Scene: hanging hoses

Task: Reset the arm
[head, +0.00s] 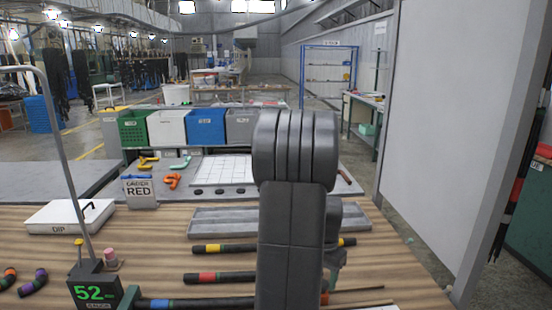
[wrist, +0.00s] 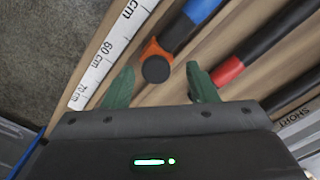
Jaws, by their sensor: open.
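In the wrist view my gripper (wrist: 161,85) is open, with its two green fingertips spread apart. The black end of a blue-banded hose (wrist: 157,68), with an orange ring near it, shows between and just beyond the fingertips. I cannot tell how far below them it lies. A red-banded hose (wrist: 230,70) is just right of the right fingertip. In the head view my arm (head: 290,200) stands upright at the middle and hides part of the bench; the fingers cannot be made out there.
Several banded hoses lie on the wooden bench (head: 150,225), including a red-banded one (head: 207,277). A gauge reading 52 (head: 94,292), a DIP tray (head: 70,216) and an ORDER RED sign (head: 139,191) stand left. Coloured bins (head: 205,127) are behind. A pale panel (head: 455,120) rises right.

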